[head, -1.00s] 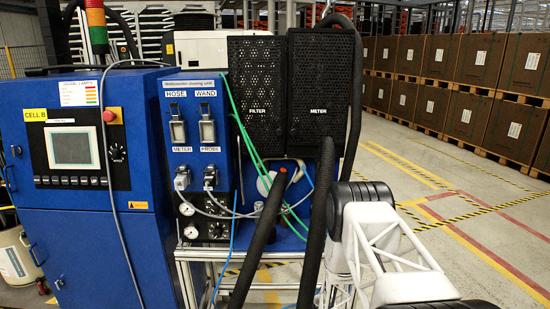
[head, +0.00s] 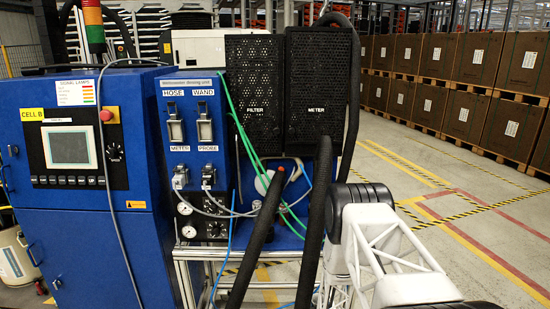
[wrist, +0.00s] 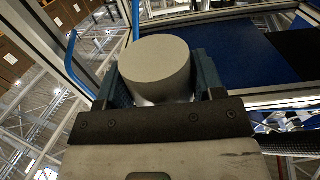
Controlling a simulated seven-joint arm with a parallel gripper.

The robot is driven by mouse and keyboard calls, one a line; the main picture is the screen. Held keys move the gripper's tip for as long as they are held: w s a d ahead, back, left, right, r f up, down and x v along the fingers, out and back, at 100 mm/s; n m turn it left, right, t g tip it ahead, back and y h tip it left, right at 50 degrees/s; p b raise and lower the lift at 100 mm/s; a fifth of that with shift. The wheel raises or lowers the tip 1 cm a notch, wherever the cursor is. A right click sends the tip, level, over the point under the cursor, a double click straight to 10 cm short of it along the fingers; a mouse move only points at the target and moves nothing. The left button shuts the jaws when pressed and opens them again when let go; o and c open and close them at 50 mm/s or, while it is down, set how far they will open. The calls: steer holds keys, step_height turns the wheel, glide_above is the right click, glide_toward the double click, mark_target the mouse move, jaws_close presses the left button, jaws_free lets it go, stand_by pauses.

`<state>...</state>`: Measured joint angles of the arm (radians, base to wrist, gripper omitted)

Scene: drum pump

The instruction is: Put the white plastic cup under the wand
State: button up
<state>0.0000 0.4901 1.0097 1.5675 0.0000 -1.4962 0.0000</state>
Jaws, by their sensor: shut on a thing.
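In the wrist view, a pale grey-white round cup (wrist: 155,62) sits between the two fingers of my gripper (wrist: 160,78). The fingers press on its left and right sides, and a plain flat end of it faces the camera. In the head view, neither the gripper nor the cup shows. A label reading WAND is on the blue panel (head: 198,140), above a grey switch. Thick black hoses (head: 318,205) run down in front of the unit; I cannot tell which part is the wand.
A blue cabinet (head: 85,230) with a screen stands at the left. Black perforated boxes (head: 318,85) marked FILTER and METER are above the metal frame (head: 190,270). In the wrist view, a blue tube (wrist: 80,70) passes close left of the cup. Open floor lies at the right.

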steer(key=shift+r, duration=0.1)
steer(key=shift+w+r, duration=0.1)
steer(key=shift+r, duration=0.65)
steer(key=s+a+r+h, duration=0.1)
steer(key=s+r, duration=0.1)
steer(key=r, duration=1.2)
steer(key=s+a+r+m, duration=0.1)
steer(key=s+r, duration=0.2)
steer(key=r, duration=1.2)
steer(key=shift+a+r+h, duration=0.2)
steer(key=shift+a+h, duration=0.05)
steer(key=shift+h, duration=0.15)
steer(key=shift+w, duration=0.1)
glide_above(311, 241)
steer(key=shift+f, duration=0.75)
steer(key=shift+f, duration=0.15)
steer(key=shift+f, duration=1.6)
